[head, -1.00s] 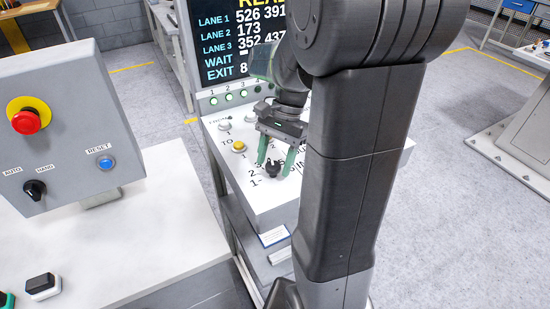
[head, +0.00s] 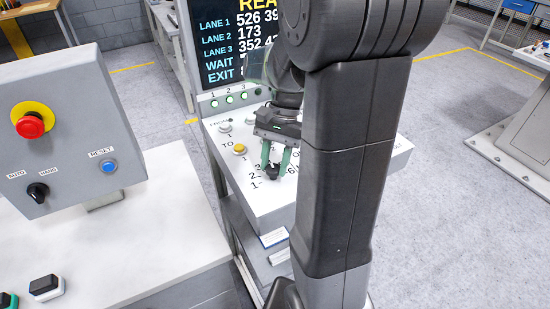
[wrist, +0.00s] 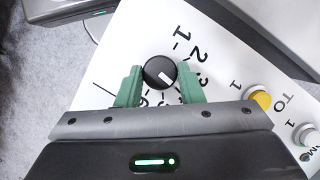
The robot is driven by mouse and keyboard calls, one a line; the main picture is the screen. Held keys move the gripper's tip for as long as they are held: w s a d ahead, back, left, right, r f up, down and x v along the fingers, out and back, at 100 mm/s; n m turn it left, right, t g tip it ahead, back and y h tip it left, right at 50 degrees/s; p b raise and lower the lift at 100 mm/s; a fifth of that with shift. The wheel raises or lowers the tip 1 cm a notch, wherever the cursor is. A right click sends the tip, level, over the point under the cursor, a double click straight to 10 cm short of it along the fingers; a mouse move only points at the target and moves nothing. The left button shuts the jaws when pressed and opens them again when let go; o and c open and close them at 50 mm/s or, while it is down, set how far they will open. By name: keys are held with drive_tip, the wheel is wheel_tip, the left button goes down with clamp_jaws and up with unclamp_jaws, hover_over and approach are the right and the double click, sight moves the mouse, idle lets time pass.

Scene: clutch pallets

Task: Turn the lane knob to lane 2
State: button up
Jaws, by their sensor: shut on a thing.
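The lane knob (head: 273,168) is a small black round knob on the white sloping panel (head: 225,165). In the wrist view the knob (wrist: 160,72) has a short white mark that points to the lower right. Printed numbers ring it; 1, 2 and 3 show to its upper right and right, while others are partly hidden by my gripper. The white mark points away from the 2, below it in that view. My gripper (wrist: 160,84), with green fingers, is shut on the knob, one finger on each side. It also shows in the head view (head: 275,165).
A yellow button (head: 239,149) and a pale button (head: 225,126) sit on the panel close to my gripper. A display (head: 230,45) with lane numbers stands behind. A grey box with a red emergency button (head: 30,126) stands at left.

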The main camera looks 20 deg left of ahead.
drive_tip(key=n+p, duration=0.1)
drive_tip(key=n, duration=0.1)
drive_tip(key=n+h+p, duration=0.1)
drive_tip(key=n, duration=0.1)
drive_tip(key=n+h, duration=0.1)
drive_tip(key=n, duration=0.1)
drive_tip(key=shift+s+a+r+t+p, duration=0.1)
drive_tip(key=shift+a+t+p, duration=0.2)
drive_tip(key=shift+p, duration=0.1)
drive_tip(key=n+h, duration=0.1)
drive_tip(key=n, duration=0.2)
drive_tip(key=n+t+h+p, duration=0.1)
drive_tip(key=n, duration=0.2)
drive_tip(key=shift+s+a+t, duration=0.1)
drive_tip(key=shift+t, duration=0.2)
drive_tip(key=shift+n, duration=0.4)
drive_tip(key=o, duration=1)
drive_tip(key=shift+c, duration=0.2)
drive_tip(key=v, duration=1.3)
drive_tip(key=shift+a+r, duration=0.25)
drive_tip(key=shift+f, duration=0.1)
